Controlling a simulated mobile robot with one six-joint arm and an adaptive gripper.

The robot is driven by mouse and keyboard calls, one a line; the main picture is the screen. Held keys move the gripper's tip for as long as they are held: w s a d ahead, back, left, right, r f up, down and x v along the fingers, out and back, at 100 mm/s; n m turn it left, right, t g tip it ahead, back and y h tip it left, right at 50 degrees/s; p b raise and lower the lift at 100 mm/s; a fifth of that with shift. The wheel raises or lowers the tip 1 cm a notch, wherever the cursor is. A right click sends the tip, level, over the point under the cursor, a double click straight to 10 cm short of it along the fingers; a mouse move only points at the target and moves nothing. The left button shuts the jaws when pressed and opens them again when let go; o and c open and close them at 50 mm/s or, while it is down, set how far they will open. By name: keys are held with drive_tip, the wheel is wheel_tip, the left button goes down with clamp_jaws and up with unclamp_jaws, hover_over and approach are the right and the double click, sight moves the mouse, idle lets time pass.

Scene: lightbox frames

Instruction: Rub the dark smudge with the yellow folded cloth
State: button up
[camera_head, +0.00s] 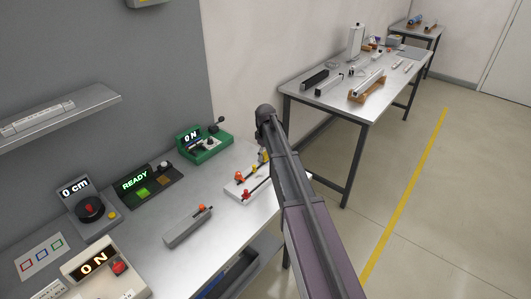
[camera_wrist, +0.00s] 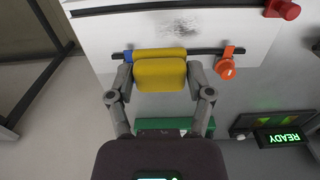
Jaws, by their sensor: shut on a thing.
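My gripper (camera_wrist: 160,68) is shut on the yellow folded cloth (camera_wrist: 160,76), seen in the wrist view with a finger at each side of it. The dark smudge (camera_wrist: 181,28) is a grey scribbled patch on a white panel (camera_wrist: 110,34), just beyond the cloth in that view. The cloth does not cover the smudge; whether it touches the panel I cannot tell. In the head view my arm hides most of the gripper and the smudge, and the white panel (camera_head: 236,193) shows only in part.
A dark rail with an orange knob (camera_wrist: 226,66) crosses by the cloth, and a red knob (camera_wrist: 284,9) lies beyond. On the bench stand a green device (camera_head: 205,146), a READY panel (camera_head: 146,186) and a grey slider block (camera_head: 188,227). Another table (camera_head: 330,105) stands behind.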

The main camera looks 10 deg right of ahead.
drive_tip(key=shift+w+d, duration=0.2)
drive_tip(key=shift+w, duration=0.2)
drive_tip(key=shift+f, duration=0.1)
